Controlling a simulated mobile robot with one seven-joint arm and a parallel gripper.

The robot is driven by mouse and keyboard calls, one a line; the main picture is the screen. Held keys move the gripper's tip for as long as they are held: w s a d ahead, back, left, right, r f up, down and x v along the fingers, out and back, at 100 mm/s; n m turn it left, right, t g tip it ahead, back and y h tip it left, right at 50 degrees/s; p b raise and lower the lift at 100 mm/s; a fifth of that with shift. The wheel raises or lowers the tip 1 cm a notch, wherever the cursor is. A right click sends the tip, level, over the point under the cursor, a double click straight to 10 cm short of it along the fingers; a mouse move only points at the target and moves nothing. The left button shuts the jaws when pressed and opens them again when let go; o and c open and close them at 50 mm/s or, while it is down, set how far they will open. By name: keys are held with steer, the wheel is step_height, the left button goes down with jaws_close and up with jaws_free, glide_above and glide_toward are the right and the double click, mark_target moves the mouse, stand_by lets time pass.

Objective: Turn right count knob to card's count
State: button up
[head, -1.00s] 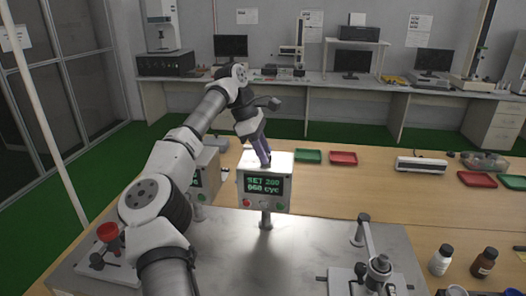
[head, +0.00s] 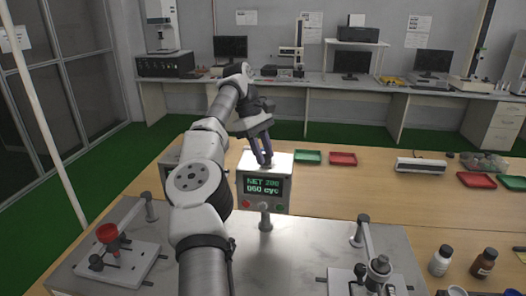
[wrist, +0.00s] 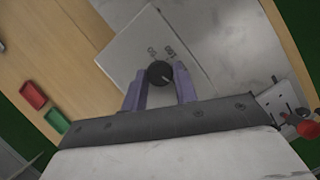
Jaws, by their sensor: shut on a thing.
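The right counter box (head: 250,163) stands on a post, with a pale top and a green display (head: 263,185) on its front. The display seems to read SET 200 over 060 cyc, though the digits are blurred. In the wrist view, a round black knob (wrist: 158,73) with a pale pointer line sits on the box top beside small printed marks. My gripper (head: 266,162) points down at the box top, its purple fingers shut on the knob from both sides. The left counter box (head: 172,155) is mostly hidden behind my arm. I cannot make out a count card.
A fixture with a red knob (head: 107,233) stands on the metal plate at left, and another lever fixture (head: 370,262) at right. Bottles (head: 484,263) stand at the far right. Green (head: 307,157) and red (head: 343,159) trays lie behind the box.

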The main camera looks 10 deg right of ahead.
steer(key=o, duration=1)
steer(key=shift+c, duration=0.2)
